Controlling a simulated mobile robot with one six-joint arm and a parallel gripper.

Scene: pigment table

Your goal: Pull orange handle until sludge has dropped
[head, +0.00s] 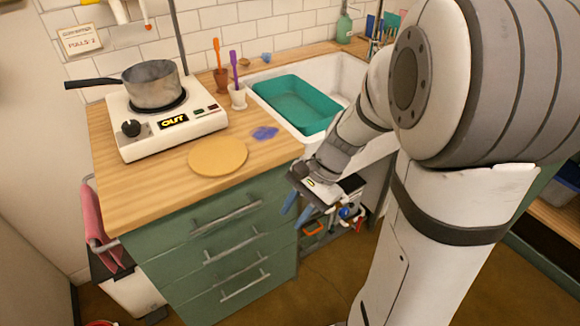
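An orange handle-like piece (313,228) shows low in the open space under the sink, beside blue and red fittings (347,213). A second, small orange-red tip (148,26) hangs from a white fitting on the wall at the top left. I cannot tell for certain which is the task's handle. My gripper (297,210) points down in front of the counter's right corner, above and left of the orange piece under the sink. Its two blue fingers stand apart, with nothing seen between them. No sludge can be made out.
A wall sign (80,39) reads "PULLS: 2". A wooden disc (218,156) and a purple smear (265,133) lie on the counter. The sink holds a teal basin (296,103). Green drawers (220,240) stand left of my gripper.

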